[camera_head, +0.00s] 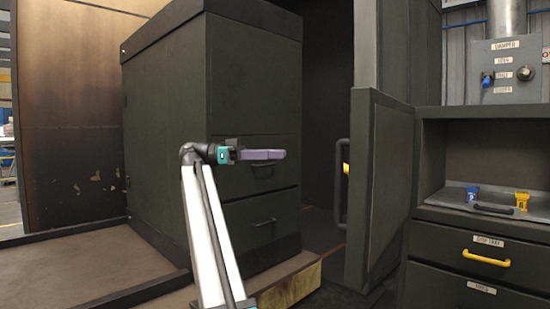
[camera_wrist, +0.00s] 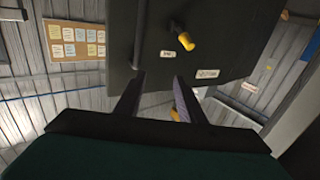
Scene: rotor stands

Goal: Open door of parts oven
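A thick dark door (camera_head: 389,190), apparently the parts oven's, stands at an angle at right centre in the head view. A dark vertical bar handle (camera_head: 339,182) and a small yellow knob (camera_head: 346,168) show on its left side. In the wrist view, a dark panel (camera_wrist: 224,40) has a bar handle (camera_wrist: 140,35), a yellow-ended lever (camera_wrist: 186,41) and small labels. My gripper (camera_head: 282,154) points right in the head view, left of the handle and apart from it. Its fingers (camera_wrist: 158,92) are spread with nothing between them. Whether the door is latched cannot be told.
A dark drawer cabinet (camera_head: 165,130) stands behind my gripper. At right, a unit has a shelf with blue and yellow parts (camera_head: 521,200) and a yellow-handled drawer (camera_head: 480,255). A low dark rail (camera_head: 60,235) crosses the floor at left. Open space lies between gripper and door.

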